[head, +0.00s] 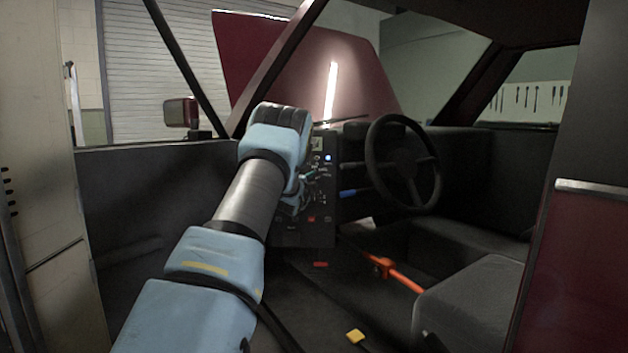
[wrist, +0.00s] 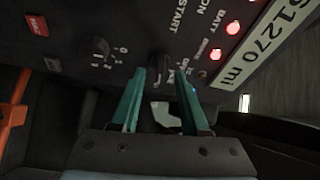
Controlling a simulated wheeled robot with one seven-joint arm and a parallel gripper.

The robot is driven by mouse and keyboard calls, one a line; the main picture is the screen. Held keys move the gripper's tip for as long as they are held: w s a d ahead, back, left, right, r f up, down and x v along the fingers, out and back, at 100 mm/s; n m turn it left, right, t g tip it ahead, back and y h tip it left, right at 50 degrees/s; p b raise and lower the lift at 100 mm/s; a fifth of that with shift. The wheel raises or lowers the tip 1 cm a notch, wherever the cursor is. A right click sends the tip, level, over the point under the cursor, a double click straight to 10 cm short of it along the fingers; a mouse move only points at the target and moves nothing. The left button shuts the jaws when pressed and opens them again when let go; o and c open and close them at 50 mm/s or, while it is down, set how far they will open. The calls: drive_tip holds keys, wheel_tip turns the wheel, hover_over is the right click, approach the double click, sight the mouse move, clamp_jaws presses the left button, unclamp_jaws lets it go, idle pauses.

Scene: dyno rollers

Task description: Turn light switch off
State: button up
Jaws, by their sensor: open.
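A dark control panel (wrist: 130,25) fills the top of the wrist view. A black knob (wrist: 160,64) with a partly hidden label stands between the fingertips of my gripper (wrist: 160,78). The teal fingers are apart, one on each side of the knob; I cannot tell whether they touch it. A dial (wrist: 102,47) with number marks sits to the left, outside the fingers. I cannot read which control is the light switch. In the head view the panel (head: 318,225) is partly covered by my arm, and my gripper is mostly hidden behind the wrist.
Lit red lamps (wrist: 233,28) and a mileage plate (wrist: 268,35) are right of the knob. In the head view, a steering wheel (head: 402,165), a blue lever (head: 352,192), an orange bar (head: 404,280) and a seat (head: 480,305) lie right of my arm.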

sight(315, 178)
drive_tip(key=shift+x, duration=1.2)
clamp_jaws()
